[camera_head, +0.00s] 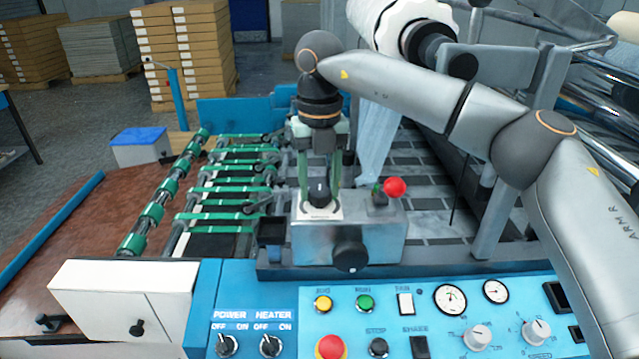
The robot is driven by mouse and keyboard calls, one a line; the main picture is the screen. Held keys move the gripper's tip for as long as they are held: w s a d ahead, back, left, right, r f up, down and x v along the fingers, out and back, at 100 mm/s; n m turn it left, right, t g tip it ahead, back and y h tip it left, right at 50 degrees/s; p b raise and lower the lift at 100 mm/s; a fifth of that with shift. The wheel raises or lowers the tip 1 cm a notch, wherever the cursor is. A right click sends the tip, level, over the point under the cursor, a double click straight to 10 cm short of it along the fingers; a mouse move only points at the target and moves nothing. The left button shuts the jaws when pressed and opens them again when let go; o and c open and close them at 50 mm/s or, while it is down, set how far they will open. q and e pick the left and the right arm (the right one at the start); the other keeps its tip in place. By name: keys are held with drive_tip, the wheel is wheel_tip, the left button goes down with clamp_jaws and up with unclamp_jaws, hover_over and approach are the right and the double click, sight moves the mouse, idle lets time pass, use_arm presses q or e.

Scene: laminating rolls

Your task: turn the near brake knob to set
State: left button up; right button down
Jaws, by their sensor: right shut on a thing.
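A grey metal box (325,238) stands behind the blue control panel. On its top is a black knob (319,194) on a small white plate (322,213), whose lettering is too small to read. I take this for the near brake knob. My right gripper (319,186) points straight down with its green fingers on either side of this knob, shut on it. Which setting the knob points to cannot be told. A larger black knob (351,254) sits on the box's front face. My left gripper is out of view.
A red ball-topped lever (395,187) stands close to the right of my gripper. The blue panel (270,295) with switches and buttons lies in front. Green-belted rollers (230,180) are at left.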

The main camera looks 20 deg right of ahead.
sight(320, 192)
idle(0.3)
drive_tip(key=shift+c, duration=1.4)
unclamp_jaws()
wheel_tip(320, 192, up, 12)
drive_tip(key=shift+r+p, duration=0.25)
drive_tip(key=shift+p, duration=0.05)
drive_tip(key=shift+f, duration=0.1)
